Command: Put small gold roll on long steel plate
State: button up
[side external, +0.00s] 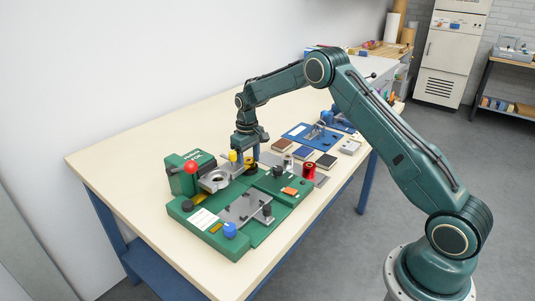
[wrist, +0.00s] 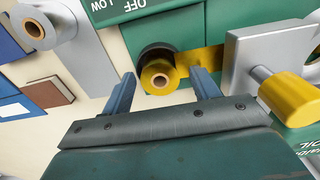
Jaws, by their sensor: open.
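The small gold roll (wrist: 158,77) has a brown core and sits against a black round part on the green machine, with a gold strip running right from it. In the side view the gold roll (side external: 250,166) is just below my gripper (side external: 247,155), partly hidden by it. In the wrist view my gripper (wrist: 163,82) is open and empty, its blue fingers to either side of the roll; contact cannot be told. The long steel plate (wrist: 84,65) is a grey strip at the left, with a silver roll at its far end. It also shows in the side view (side external: 321,180).
The silver roll (wrist: 38,28) and a red roll (side external: 309,169) stand on the long plate. A steel block with a yellow knob (wrist: 290,97) is close on the right. The green machine (side external: 196,225) has a red ball knob (side external: 190,167). Small coloured blocks (side external: 303,153) lie behind.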

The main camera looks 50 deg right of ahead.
aim_at(249, 160)
jog(key=c, duration=0.9)
jog(key=shift+r, duration=0.15)
jog(key=shift+r, duration=3.6)
